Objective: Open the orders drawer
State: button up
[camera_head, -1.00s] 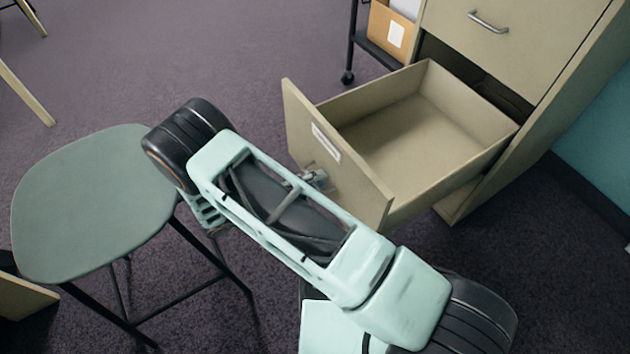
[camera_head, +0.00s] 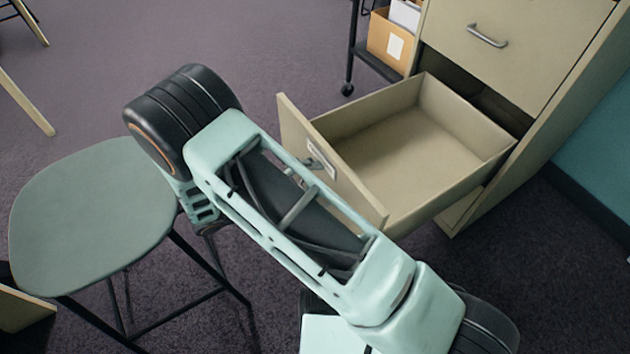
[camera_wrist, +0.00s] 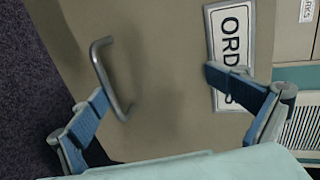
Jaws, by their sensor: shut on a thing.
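The orders drawer (camera_head: 405,170) is beige and stands pulled well out of its cabinet, empty inside. Its front also shows in the wrist view (camera_wrist: 160,100), with a label reading "ORD" (camera_wrist: 232,35), the rest covered by a finger. The left finger meets the handle's lower part.
A closed drawer (camera_head: 500,60) is above, in the same cabinet. A green stool (camera_head: 90,215) stands left, close to my arm. A cart with a cardboard box (camera_head: 392,40) stands behind the open drawer.

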jog(key=shift+s+a+r, duration=0.1)
jog(key=shift+a+r, duration=0.45)
jog(key=shift+r, duration=0.2)
jog(key=shift+c, duration=1.1)
jog(key=shift+s+a+r, duration=0.2)
jog(key=shift+s, duration=0.15)
jog(key=c, duration=0.8)
jog(key=shift+s+a+f, duration=0.1)
jog(key=shift+s+a, duration=0.1)
jog(key=c, duration=0.7)
jog(key=shift+s+f+p+v, duration=0.1)
jog(key=shift+f+p+v, duration=0.2)
jog(key=shift+v, duration=1.35)
jog(key=shift+s+f+p+v, duration=0.15)
jog(key=shift+f+v, duration=0.15)
jog(key=shift+v, duration=1.35)
jog(key=shift+s+f+p+v, duration=0.1)
jog(key=shift+f+p+v, duration=0.2)
jog(key=shift+v, duration=1.35)
jog(key=shift+r+p, duration=0.1)
jog(key=shift+p, duration=0.2)
